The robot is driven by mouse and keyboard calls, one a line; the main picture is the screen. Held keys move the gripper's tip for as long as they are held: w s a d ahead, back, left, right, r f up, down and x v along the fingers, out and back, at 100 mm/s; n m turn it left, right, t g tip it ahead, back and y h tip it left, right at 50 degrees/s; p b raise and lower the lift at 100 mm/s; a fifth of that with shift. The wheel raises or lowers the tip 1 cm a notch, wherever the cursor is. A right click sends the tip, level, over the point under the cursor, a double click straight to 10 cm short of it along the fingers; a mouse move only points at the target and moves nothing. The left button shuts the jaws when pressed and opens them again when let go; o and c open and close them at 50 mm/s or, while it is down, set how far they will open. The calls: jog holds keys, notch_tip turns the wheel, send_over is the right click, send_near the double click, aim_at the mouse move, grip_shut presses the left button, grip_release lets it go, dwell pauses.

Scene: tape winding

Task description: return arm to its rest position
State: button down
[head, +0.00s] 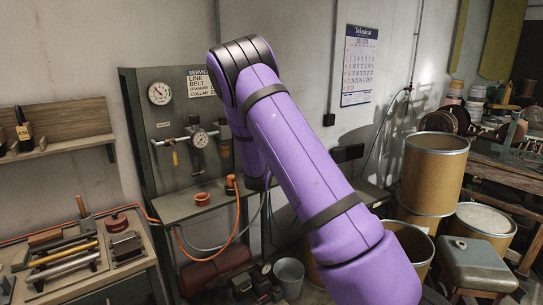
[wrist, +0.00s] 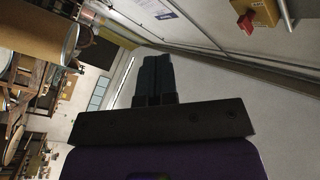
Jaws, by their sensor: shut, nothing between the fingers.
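My purple arm (head: 300,150) is raised and bent in the head view, crossing the middle of the picture in front of the wall. My gripper is not visible in the head view. In the wrist view my gripper (wrist: 156,62) shows with its two dark fingers side by side, shut, with nothing between them. It points toward the room, with the wall to its right in that picture.
A workbench (head: 192,207) with gauges stands behind my arm. Tools lie on a bench (head: 137,280) at lower left. Drums (head: 433,172) and a green stool (head: 473,263) stand at right. A calendar (head: 359,65) hangs on the wall. A yellow-and-red box (wrist: 255,14) shows in the wrist view.

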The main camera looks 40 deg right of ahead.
dwell(0.4)
jog(key=s+a+r+n+g+y, duration=0.2)
jog(key=s+a+r+n+y, duration=0.7)
jog(key=s+a+r+y, duration=0.6)
jog(key=s+a+n+g, duration=0.2)
jog(key=s+a+n, duration=0.2)
jog(key=s, duration=1.1)
jog(key=s+a+r+n+g, duration=0.1)
jog(key=s+a+n+g, duration=0.2)
jog(key=s, duration=1.2)
jog(key=a+n, duration=0.2)
jog(key=a, duration=0.1)
jog(key=shift+s+a+r+h, duration=0.15)
jog(key=shift+s+r+h, duration=0.05)
jog(key=shift+r+h, duration=0.1)
